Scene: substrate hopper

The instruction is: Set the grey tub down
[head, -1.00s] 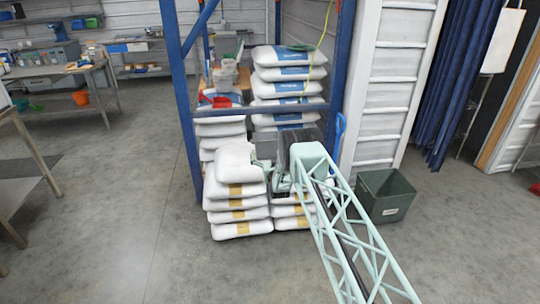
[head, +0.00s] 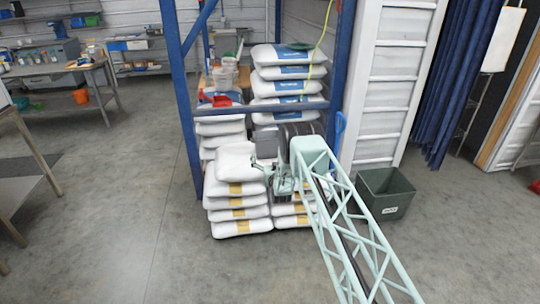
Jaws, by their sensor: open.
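A grey, partly see-through tub (head: 224,77) stands on the shelf inside the blue rack, among smaller containers. It is small and I cannot tell its contents. My gripper (head: 262,172) is at the end of the pale green arm, in front of the rack. It is open, close to the right side of the top white sack (head: 236,162) on the front stack. I cannot tell whether it touches the sack. My arm hides part of the sacks behind it, and no tub shows between the fingers.
A dark green-grey bin (head: 386,194) stands on the floor right of my arm. Blue-labelled sacks (head: 289,72) are piled in the rack behind a blue crossbar. A blue post (head: 180,100) stands left of the stacks.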

